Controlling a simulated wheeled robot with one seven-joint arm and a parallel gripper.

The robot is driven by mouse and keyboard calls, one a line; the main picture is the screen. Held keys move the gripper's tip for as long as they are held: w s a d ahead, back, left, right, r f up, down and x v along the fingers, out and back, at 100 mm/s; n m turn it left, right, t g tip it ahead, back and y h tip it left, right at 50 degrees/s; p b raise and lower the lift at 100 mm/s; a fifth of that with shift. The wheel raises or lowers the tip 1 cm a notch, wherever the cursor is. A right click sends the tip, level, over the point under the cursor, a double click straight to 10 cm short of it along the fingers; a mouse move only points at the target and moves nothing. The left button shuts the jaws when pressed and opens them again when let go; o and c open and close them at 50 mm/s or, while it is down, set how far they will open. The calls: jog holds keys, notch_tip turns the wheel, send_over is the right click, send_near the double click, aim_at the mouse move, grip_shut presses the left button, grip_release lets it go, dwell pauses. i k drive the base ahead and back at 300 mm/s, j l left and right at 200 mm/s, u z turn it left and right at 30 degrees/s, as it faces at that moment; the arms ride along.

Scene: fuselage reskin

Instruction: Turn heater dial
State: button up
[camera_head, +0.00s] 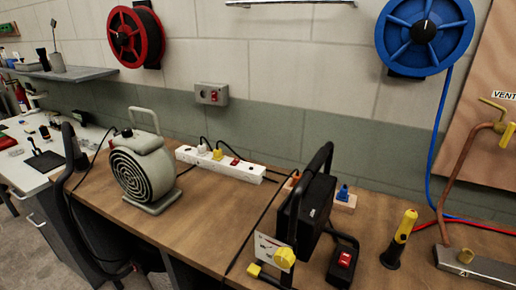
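A pale grey-green fan heater (143,172) with a round black grille and a top handle stands on the left part of the wooden bench. A yellow dial (285,257) sits on a small white marked panel (266,249) at the bench's front edge, by a black box-shaped device (308,215) with a tall black frame. I cannot tell which heater the dial belongs to, and its pointer setting is too small to read. My gripper is not in view.
Cables cross the wooden bench (215,215), whose middle is mostly clear.

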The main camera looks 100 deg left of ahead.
aim_at(127, 133)
jog(key=u, duration=3.2)
